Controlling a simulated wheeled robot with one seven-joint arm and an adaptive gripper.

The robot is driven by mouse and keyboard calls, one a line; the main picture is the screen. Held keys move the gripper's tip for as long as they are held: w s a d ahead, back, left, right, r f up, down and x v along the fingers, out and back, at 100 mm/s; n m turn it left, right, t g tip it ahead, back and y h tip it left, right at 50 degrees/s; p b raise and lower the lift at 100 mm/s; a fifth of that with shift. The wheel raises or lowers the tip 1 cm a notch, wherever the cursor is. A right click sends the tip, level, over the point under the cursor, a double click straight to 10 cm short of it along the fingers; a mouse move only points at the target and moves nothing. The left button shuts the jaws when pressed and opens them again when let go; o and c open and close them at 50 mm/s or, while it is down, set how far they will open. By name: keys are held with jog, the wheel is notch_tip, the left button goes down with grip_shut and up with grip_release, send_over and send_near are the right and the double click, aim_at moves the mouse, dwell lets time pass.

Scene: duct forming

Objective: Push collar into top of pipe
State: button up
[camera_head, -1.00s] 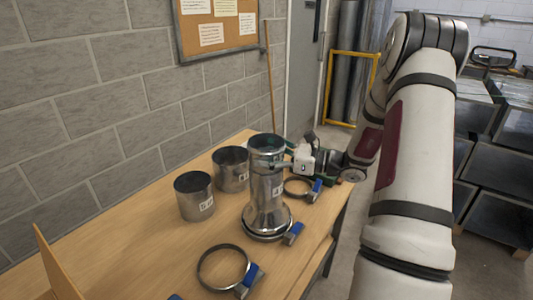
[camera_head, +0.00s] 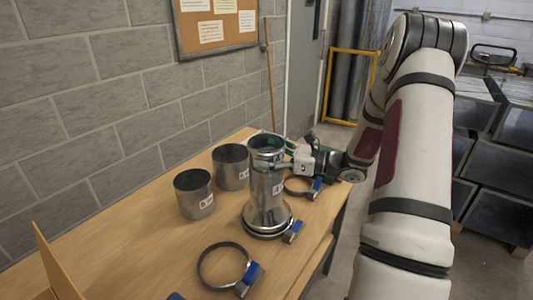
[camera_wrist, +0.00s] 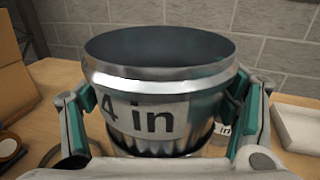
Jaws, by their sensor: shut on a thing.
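The shiny metal collar (camera_head: 266,143) is at the top of the upright pipe (camera_head: 266,190), which stands on a round flanged base (camera_head: 266,221). My gripper (camera_head: 283,156) comes in from the right and is shut on the collar. In the wrist view the collar (camera_wrist: 165,76) sits upright between my green-padded fingers, marked "4 in", with a crimped lower end. The pipe is mostly hidden below the collar in that view. How deep the crimped end sits in the pipe cannot be told.
Two open metal cylinders (camera_head: 194,194) and (camera_head: 231,166) stand left of the pipe. Ring clamps with blue parts lie in front (camera_head: 224,265) and behind right (camera_head: 300,186). A wooden panel (camera_head: 56,262) stands at the near left. The left tabletop (camera_head: 130,235) is clear.

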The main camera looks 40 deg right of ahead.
jog(key=shift+f, duration=0.85)
dwell(0.8)
jog(key=shift+s+f, duration=0.1)
jog(key=shift+f, duration=0.25)
jog(key=o, duration=1.2)
jog(key=shift+r, duration=0.2)
jog(key=shift+s+d, duration=0.15)
jog(key=shift+d, duration=0.1)
jog(key=v, duration=1.1)
jog(key=shift+s, duration=0.15)
